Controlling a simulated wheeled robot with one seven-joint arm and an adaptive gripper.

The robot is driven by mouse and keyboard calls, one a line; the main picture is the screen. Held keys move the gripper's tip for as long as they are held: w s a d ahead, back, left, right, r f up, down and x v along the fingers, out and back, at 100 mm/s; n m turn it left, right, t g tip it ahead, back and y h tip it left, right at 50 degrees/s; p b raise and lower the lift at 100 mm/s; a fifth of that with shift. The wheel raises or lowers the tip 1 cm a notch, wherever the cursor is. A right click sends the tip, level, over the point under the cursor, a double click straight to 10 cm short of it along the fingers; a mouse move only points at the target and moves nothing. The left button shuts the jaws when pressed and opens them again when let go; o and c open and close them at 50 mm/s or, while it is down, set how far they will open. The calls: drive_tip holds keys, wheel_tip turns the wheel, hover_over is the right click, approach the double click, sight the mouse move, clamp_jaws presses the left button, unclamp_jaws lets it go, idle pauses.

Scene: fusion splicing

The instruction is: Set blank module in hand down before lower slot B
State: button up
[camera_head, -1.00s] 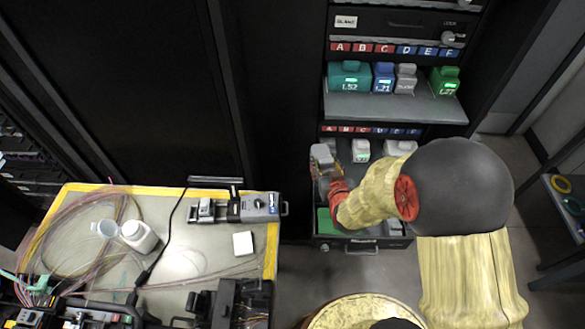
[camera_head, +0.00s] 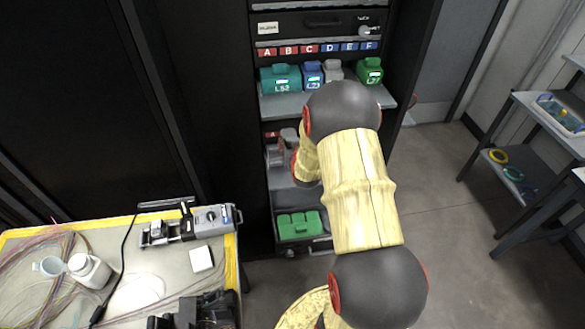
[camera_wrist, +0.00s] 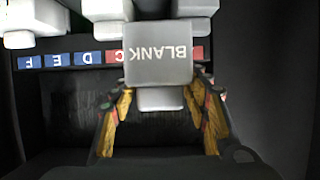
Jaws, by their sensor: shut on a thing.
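The blank module (camera_wrist: 160,55) is a pale grey block with BLANK on its face, upside down in the wrist view. My gripper (camera_wrist: 160,92) is shut on it, one finger at each side. Behind it runs the lower slot strip, also inverted, with blue F, E, D and red C (camera_wrist: 115,57) readable. A red label shows at the module's right edge; the B label is hidden behind the module.
The upper shelf (camera_head: 320,101) holds teal, blue, grey and green modules. Below, a drawer holds green modules (camera_head: 298,225). Pale modules (camera_wrist: 108,12) show along the top of the wrist view. The workbench (camera_head: 150,262) stands at left, with the splicing tool (camera_head: 195,222).

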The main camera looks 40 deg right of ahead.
drive_tip(key=shift+s+d+f, duration=0.1)
drive_tip(key=shift+d+f, duration=0.05)
drive_tip(key=shift+d, duration=0.3)
drive_tip(key=shift+f, duration=0.4)
wheel_tip(320, 180, down, 9)
drive_tip(key=b, duration=0.3)
drive_tip(key=o, duration=1.3)
drive_tip(key=shift+f, duration=0.1)
